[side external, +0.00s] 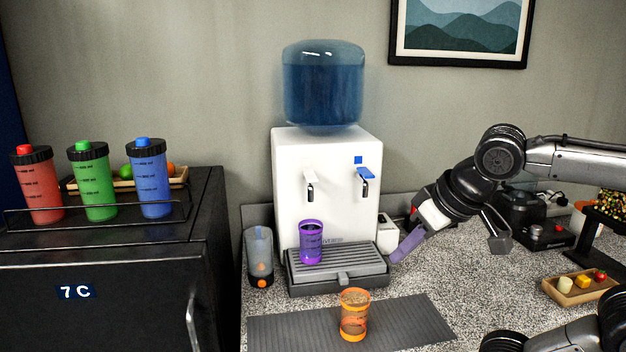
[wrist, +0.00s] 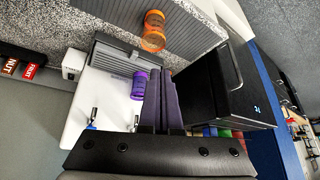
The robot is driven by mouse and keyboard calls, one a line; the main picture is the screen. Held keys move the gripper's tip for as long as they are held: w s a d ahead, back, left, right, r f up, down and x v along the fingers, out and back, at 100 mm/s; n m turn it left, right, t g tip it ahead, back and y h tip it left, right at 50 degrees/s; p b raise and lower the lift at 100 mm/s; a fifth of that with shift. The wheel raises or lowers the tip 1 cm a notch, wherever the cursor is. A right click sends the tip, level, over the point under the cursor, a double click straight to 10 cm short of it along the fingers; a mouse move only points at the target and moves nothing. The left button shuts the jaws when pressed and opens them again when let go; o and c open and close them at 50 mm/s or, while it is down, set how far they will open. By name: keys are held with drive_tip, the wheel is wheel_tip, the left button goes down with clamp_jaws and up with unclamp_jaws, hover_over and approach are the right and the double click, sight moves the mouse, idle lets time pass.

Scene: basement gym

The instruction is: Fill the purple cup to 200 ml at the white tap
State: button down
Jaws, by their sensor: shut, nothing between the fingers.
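The purple cup (side external: 311,243) stands upright on the drip tray (side external: 340,283) of the white water dispenser (side external: 330,212), below the white tap (side external: 309,178). Dark liquid seems to show inside it, but I cannot read its level. The blue tap (side external: 366,175) is to the right of the white one. My gripper (side external: 398,258) is shut and empty, to the right of the dispenser and apart from the cup. In the wrist view the shut fingers (wrist: 162,98) are beside the purple cup (wrist: 139,85), with the taps at lower left.
An orange cup (side external: 354,315) stands on the grey mat (side external: 280,335) in front. A clear bottle (side external: 259,256) stands left of the drip tray. A black fridge (side external: 110,285) with several bottles on top is at left. A snack tray (side external: 570,297) is at right.

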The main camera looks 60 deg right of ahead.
drive_tip(key=w+d+r+m+h, duration=0.2)
drive_tip(key=w+d+r+m, duration=0.1)
drive_tip(key=w+r, duration=0.35)
drive_tip(key=w+d+r+m+h, duration=0.2)
drive_tip(key=w+d+r, duration=0.1)
drive_tip(key=w+r, duration=0.4)
drive_tip(key=w+d+r+h, duration=0.1)
drive_tip(key=w+r, duration=0.1)
drive_tip(key=w, duration=0.5)
drive_tip(key=shift+w+r+m, duration=0.3)
drive_tip(key=shift+r, duration=0.1)
hover_over(311, 176)
drive_tip(key=s+a, duration=0.2)
drive_tip(key=f, duration=0.7)
drive_tip(key=shift+d+f, duration=0.2)
drive_tip(key=shift+d, duration=0.05)
wheel_tip(311, 176, down, 3)
drive_tip(key=shift+a, duration=0.1)
drive_tip(key=shift+f, duration=0.35)
